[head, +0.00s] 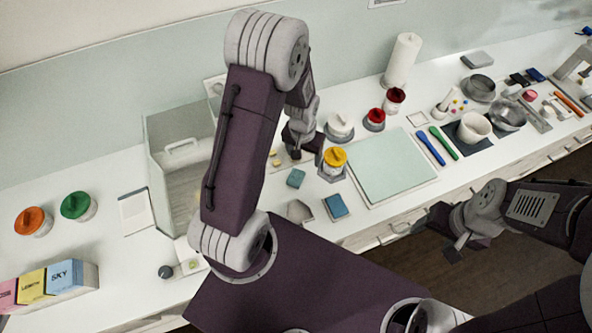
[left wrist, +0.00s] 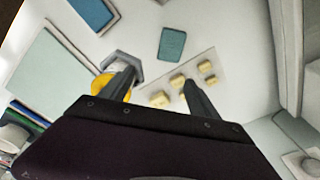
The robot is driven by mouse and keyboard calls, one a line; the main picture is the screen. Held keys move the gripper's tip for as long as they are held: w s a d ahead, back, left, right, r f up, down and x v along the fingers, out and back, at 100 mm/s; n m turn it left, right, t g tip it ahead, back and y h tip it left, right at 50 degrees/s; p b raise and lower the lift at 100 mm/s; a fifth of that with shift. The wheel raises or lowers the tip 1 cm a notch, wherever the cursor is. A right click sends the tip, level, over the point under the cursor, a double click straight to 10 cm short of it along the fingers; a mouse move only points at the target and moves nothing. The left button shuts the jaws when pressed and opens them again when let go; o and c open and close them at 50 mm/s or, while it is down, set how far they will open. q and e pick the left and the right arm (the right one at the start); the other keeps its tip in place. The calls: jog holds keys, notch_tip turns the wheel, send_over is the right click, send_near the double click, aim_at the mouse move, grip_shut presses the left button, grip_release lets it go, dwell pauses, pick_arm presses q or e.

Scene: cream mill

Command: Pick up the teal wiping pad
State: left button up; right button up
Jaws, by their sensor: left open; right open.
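The teal wiping pad (head: 296,178) lies flat on the white counter in the head view, just in front of my left gripper (head: 296,152). In the left wrist view the teal pad (left wrist: 172,44) lies beyond the fingertips, roughly between their lines. My left gripper (left wrist: 158,84) is open and empty, pointing down over the counter and apart from the pad. My right gripper (head: 455,248) is open and empty, off the front edge of the counter.
A yellow-lidded jar (head: 334,158) stands close beside my left gripper; its lid (left wrist: 104,84) shows by one finger. Several small cream blocks (left wrist: 178,82) lie near the fingers. A blue pad (head: 336,206) lies nearby. A pale green board (head: 380,165) is to the right.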

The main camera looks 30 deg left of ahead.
aim_at(295, 178)
pick_arm(q)
jog(key=s+p, duration=0.1)
jog(key=s+a+f+g, duration=0.1)
jog(key=shift+s+p, duration=0.35)
notch_tip(295, 178, down, 3)
jog(key=shift+f+p, duration=0.1)
jog(key=shift+p, duration=0.45)
jog(key=shift+f+n, duration=0.25)
jog(key=shift+n, duration=0.05)
jog(key=shift+s+a+f+p, duration=0.1)
jog(key=shift+s+f+p, duration=0.05)
jog(key=shift+f+p, duration=0.3)
notch_tip(295, 178, down, 4)
jog(key=shift+s+a+r+p, duration=0.1)
jog(key=shift+s+p, duration=0.05)
jog(key=shift+p, duration=0.35)
jog(key=shift+f, duration=0.3)
jog(key=c, duration=1.4)
pick_arm(e)
notch_tip(295, 178, up, 6)
jog(key=shift+r, duration=0.2)
